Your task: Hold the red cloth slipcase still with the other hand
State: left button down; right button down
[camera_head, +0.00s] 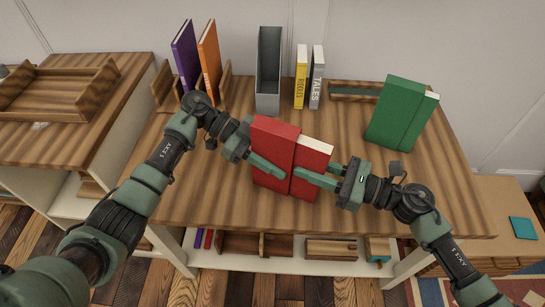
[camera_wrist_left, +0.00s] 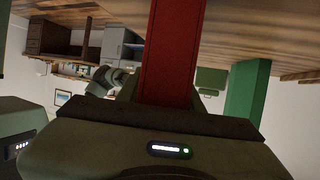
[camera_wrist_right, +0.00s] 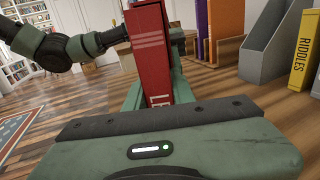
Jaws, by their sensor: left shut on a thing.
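A red cloth slipcase (camera_head: 272,140) stands upright, slightly turned, near the front of the plank table. A red book (camera_head: 313,158) with pale page edges sticks out of its right side. My left gripper (camera_head: 270,168) is shut on the slipcase from the left; its plain red back (camera_wrist_left: 166,55) fills the middle of the left wrist view. My right gripper (camera_head: 314,180) comes from the right, with its fingers either side of the book. The book's striped spine (camera_wrist_right: 150,50) faces the right wrist camera. Whether those fingers press on it is not clear.
A green slipcase with a green book (camera_head: 396,115) stands at the right. Behind are a grey file holder (camera_head: 268,70), a yellow book (camera_head: 301,77), a grey book (camera_head: 317,77), and purple (camera_head: 185,55) and orange (camera_head: 209,60) books in a wooden rack. The table's front edge is close.

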jog(key=shift+r, duration=0.25)
dwell(0.8)
jog(key=shift+a, duration=0.2)
